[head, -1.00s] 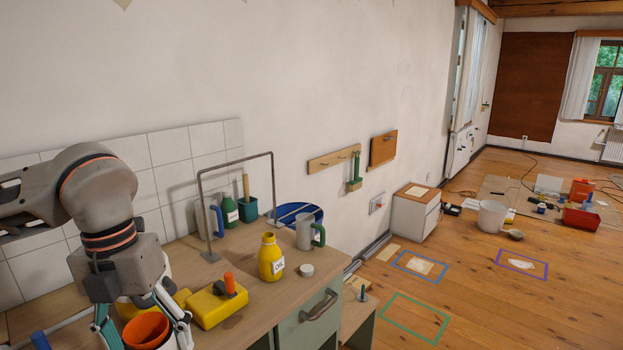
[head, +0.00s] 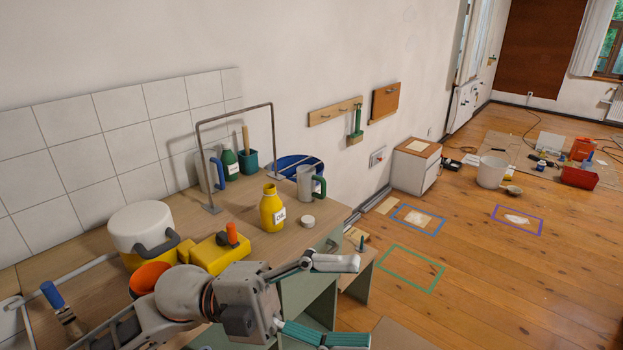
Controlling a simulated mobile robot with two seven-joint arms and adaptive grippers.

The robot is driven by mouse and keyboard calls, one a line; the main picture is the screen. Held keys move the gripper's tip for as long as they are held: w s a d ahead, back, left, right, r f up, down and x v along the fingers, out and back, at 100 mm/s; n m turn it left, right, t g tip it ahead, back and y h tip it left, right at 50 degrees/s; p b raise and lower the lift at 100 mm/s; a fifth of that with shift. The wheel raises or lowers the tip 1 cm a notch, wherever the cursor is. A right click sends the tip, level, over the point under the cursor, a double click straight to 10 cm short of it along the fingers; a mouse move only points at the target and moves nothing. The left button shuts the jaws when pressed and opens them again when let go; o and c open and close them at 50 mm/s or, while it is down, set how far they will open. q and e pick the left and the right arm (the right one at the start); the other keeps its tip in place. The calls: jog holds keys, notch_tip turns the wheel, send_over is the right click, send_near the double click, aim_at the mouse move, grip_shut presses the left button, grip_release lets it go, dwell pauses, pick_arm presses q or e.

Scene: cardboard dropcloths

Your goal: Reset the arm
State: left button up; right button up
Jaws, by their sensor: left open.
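My left arm comes in from the bottom left of the head view. Its gripper (head: 345,302) points to the right, in front of the worktop's front edge. The two fingers are spread wide apart with nothing between them. My right gripper does not show in this view.
A wire frame (head: 198,160) stands behind.

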pick_arm(q)
jog(key=w+a+f+n+t+y, duration=0.4)
jog(key=w+a+f+n+t, duration=0.3)
jog(key=n+t, duration=0.45)
jog(key=w+a+f+n+t+y, duration=0.35)
jog(key=w+f+n+t, duration=0.4)
jog(key=n+t, duration=0.35)
jog(key=s+a+f+n+g+y, duration=0.2)
jog(key=s+a+f+n+y, duration=0.1)
jog(key=f, duration=0.7)
jog(key=s+a+f+n+g+y, duration=0.2)
jog(key=s+a+f, duration=0.4)
jog(key=f, duration=0.4)
jog(key=s+a+f+n+g+y, duration=0.3)
jog(key=s+a+f+n+y, duration=0.1)
jog(key=f, duration=0.6)
jog(key=shift+s+a+f+y, duration=0.35)
jog(key=shift+s+a, duration=0.15)
jog(key=shift+s, duration=0.65)
